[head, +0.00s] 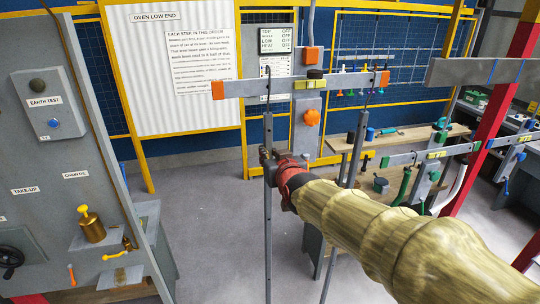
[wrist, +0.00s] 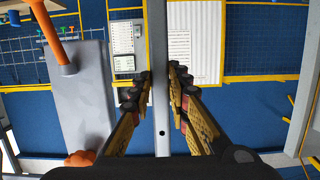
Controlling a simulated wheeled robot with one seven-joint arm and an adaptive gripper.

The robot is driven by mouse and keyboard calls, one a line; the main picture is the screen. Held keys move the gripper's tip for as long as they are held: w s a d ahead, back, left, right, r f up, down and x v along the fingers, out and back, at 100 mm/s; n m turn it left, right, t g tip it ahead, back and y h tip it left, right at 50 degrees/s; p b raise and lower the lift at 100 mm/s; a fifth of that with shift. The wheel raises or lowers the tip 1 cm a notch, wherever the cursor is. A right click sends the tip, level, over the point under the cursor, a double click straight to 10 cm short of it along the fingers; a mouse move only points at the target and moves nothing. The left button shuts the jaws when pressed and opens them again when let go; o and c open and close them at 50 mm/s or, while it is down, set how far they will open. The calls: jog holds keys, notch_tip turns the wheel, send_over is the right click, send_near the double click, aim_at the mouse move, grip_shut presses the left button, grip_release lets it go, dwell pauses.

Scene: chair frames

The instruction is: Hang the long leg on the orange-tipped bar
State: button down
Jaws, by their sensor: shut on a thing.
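The long leg (head: 268,235) is a thin grey upright strip left of centre in the head view. Its lower end runs toward the bottom edge. A dark wire hook (head: 268,92) rises from its top and crosses the front of the orange-tipped bar (head: 240,88), near the bar's left orange end. I cannot tell whether the hook bears on the bar. My gripper (head: 268,165) is shut on the leg below its top. In the wrist view the leg (wrist: 161,100) runs between the two fingers of my gripper (wrist: 160,82).
A second grey leg (head: 357,150) hangs at the bar's right part, beside my arm. A grey post with an orange knob (head: 312,118) stands behind the bar. A grey panel (head: 45,170) with labels and a brass can (head: 91,224) is at left. Open floor lies between.

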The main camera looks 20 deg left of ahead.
jog(key=shift+f+b, duration=1.15)
jog(key=c, duration=2)
grip_release()
jog(key=shift+r, duration=0.1)
jog(key=o, duration=0.4)
jog(key=shift+f, duration=0.2)
jog(key=shift+s+r, duration=0.1)
